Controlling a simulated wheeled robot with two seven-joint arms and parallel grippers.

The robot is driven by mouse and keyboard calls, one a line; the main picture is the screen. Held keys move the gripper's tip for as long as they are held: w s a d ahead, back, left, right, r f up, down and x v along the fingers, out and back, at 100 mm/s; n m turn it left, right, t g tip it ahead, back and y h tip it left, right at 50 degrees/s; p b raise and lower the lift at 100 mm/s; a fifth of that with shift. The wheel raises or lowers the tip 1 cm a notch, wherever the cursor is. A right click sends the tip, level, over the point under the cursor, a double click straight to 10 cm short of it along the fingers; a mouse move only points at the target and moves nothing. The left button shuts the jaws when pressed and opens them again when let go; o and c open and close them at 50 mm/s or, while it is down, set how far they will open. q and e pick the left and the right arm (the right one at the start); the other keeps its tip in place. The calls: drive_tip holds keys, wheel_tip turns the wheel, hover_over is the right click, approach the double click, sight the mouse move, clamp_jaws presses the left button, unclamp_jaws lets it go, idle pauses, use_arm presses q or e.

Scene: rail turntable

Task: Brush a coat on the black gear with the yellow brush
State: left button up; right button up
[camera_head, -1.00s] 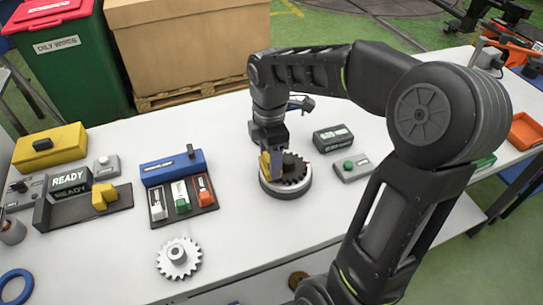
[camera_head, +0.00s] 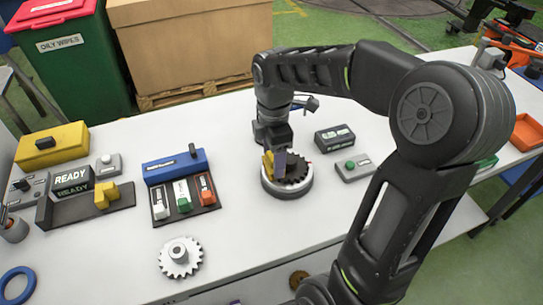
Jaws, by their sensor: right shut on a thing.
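The black gear (camera_head: 297,176) lies on a round grey turntable (camera_head: 288,191) in the middle of the white table. My right gripper (camera_head: 279,157) points down over the gear's left part and is shut on the yellow brush (camera_head: 267,166), which shows only as a small yellow patch at the gear. The gripper hides most of the brush, so I cannot tell whether its bristles touch the gear. My left gripper is not in view.
A white gear (camera_head: 180,258) lies at the front. A tray with white, green and red blocks (camera_head: 184,200) stands left of the turntable. A READY display (camera_head: 73,181) is farther left. A dark display box (camera_head: 334,139) and a green-button box (camera_head: 353,170) stand to the right.

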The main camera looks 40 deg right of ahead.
drive_tip(key=shift+a, duration=0.1)
idle(0.3)
drive_tip(key=shift+w+a, duration=0.15)
drive_tip(key=shift+a, duration=0.15)
drive_tip(key=shift+d, duration=0.4)
idle(0.6)
drive_tip(key=shift+a, duration=0.45)
drive_tip(key=shift+d+p, duration=0.3)
drive_tip(key=shift+d, duration=0.15)
idle(0.5)
drive_tip(key=shift+a, duration=0.45)
idle(0.4)
drive_tip(key=shift+r, duration=0.1)
